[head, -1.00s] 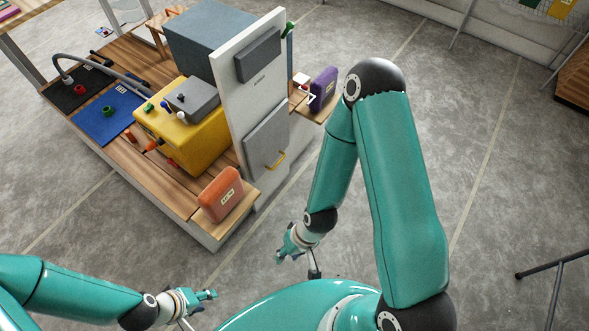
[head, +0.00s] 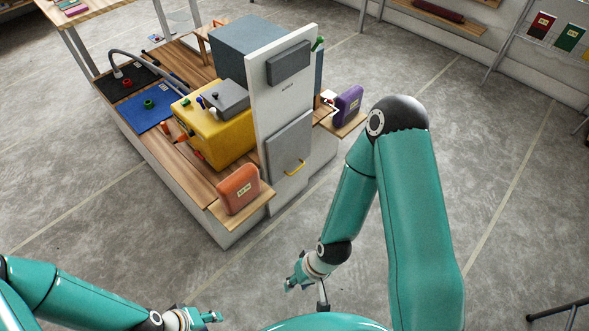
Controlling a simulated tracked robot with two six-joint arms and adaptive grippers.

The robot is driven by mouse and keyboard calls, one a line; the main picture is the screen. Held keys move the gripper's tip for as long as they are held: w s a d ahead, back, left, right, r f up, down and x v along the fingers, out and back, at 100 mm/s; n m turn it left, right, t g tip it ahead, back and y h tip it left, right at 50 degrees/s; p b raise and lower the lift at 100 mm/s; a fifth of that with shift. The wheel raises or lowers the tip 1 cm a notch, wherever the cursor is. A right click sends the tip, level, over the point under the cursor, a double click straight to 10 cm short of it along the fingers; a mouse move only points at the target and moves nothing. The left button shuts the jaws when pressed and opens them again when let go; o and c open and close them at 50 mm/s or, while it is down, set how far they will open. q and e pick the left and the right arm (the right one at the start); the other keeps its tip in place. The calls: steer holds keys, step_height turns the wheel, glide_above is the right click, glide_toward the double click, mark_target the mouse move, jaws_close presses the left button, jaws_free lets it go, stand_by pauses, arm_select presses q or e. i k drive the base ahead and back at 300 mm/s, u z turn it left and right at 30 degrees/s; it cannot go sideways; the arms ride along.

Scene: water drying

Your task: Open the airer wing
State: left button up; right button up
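A thin grey metal frame (head: 497,62) stands at the upper right, cut by the edge, with a red card (head: 541,26) and a green card (head: 569,38) hanging at it. It may be the airer; I cannot make out its wing. My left gripper (head: 212,317) is low at the left of centre, partly cut by the bottom edge. My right gripper (head: 289,287) hangs over the floor in front of the bench. Both grippers are far from the frame and touch nothing I can see. Their finger gaps are too small to judge.
A wooden bench (head: 190,172) carries a yellow box (head: 222,138), an orange pack (head: 239,190) and a tall white panel (head: 257,110). Dark thin legs (head: 560,309) show at the lower right corner. The concrete floor right of the bench is clear.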

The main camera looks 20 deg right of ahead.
mark_target(289, 148)
steer(key=u, duration=0.05)
steer(key=i, duration=0.9)
steer(key=z, duration=0.1)
